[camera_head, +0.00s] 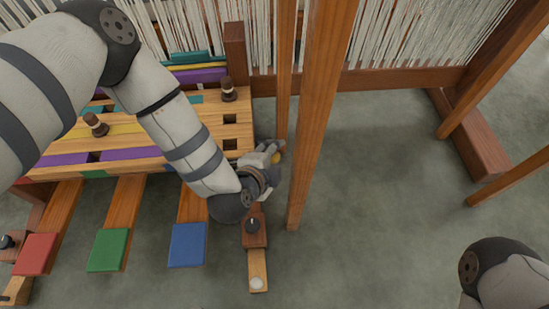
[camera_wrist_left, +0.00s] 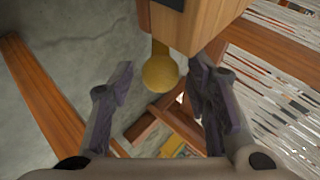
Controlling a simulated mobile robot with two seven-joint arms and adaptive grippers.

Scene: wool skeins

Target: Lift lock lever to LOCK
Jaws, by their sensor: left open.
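The lock lever shows in the left wrist view as a round yellow knob (camera_wrist_left: 160,72) on a short brass-coloured stem by a wooden block (camera_wrist_left: 205,22). Gaps show beside the knob, and I see no firm contact. The lever's markings are not visible. My right gripper is out of view; only part of that arm shows at lower right.
Red (camera_head: 36,254), green (camera_head: 108,250) and blue (camera_head: 188,245) pedals lie at left. A small wooden box with a black knob (camera_head: 253,225) sits below my left wrist. A tall wooden post (camera_head: 318,110) stands right of the gripper. The grey floor at right is mostly clear.

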